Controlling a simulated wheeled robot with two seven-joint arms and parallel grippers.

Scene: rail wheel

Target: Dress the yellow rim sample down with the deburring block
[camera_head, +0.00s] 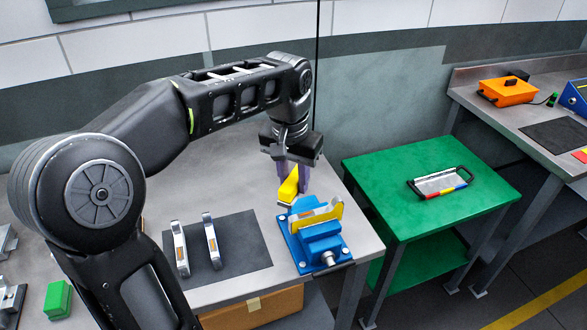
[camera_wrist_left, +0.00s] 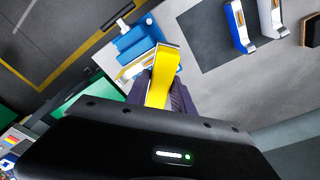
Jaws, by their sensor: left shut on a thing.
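My right gripper is not in view.
Two silver-edged samples (camera_head: 212,240) stand on a dark mat (camera_head: 245,250) left of the vise. A green block (camera_head: 58,299) is at the lower left. A green table (camera_head: 385,178) with a handled tool (camera_head: 440,183) stands to the right, beside another bench.

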